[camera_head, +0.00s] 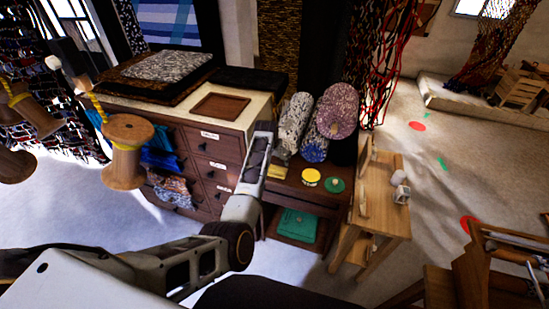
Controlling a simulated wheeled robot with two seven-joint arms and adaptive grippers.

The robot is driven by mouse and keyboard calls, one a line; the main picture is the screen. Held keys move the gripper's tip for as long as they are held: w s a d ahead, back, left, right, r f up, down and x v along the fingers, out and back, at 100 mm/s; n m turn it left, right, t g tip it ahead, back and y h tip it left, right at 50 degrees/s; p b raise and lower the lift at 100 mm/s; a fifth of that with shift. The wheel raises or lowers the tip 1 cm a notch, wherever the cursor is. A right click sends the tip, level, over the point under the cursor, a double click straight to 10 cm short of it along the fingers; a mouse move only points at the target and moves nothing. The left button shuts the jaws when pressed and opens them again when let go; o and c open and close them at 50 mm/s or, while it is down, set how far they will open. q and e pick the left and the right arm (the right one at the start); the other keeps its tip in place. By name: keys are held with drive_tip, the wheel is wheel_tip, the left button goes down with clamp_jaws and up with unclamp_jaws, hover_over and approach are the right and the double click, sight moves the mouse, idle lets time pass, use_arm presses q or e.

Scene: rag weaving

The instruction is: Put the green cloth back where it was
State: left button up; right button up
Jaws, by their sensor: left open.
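The green cloth (297,227) lies folded on the low shelf under a small dark side table (290,190). My left arm comes in from the lower left and bends upward. Its gripper (263,135) is open, between the drawer cabinet and the side table, in front of the rag rolls and well above the cloth. Nothing shows in it, though its fingertips are small and hard to make out. The gripper and cloth are apart. My right gripper is not in view.
A drawer cabinet (213,147) carries stacked rugs and a bare brown panel (220,106). Rag rolls (335,112), a yellow tin (311,177) and a green round item (335,185) are on the side table. A wooden bench (385,215) stands right. Hanging spools (127,150) are left.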

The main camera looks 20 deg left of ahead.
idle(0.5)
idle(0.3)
use_arm(q)
drive_tip(key=s+f+g, duration=0.1)
drive_tip(key=s+f, duration=0.8)
drive_tip(key=f, duration=0.3)
drive_tip(key=s+f+m, duration=0.1)
drive_tip(key=s+f, duration=0.8)
drive_tip(key=f, duration=0.3)
drive_tip(key=s+f+g, duration=0.1)
drive_tip(key=s+f, duration=0.8)
drive_tip(key=f, duration=0.3)
drive_tip(key=s+a+f, duration=0.1)
drive_tip(key=s+f, duration=0.3)
drive_tip(key=s, duration=0.9)
drive_tip(key=s+a+f+g, duration=0.1)
drive_tip(key=s+f, duration=0.4)
drive_tip(key=s, duration=0.8)
drive_tip(key=s+a+f+m, duration=0.1)
drive_tip(key=s+a+f, duration=0.2)
drive_tip(key=s, duration=1.1)
wheel_tip(320, 180, down, 2)
drive_tip(key=shift+f+g, duration=0.1)
drive_tip(key=shift+g, duration=0.2)
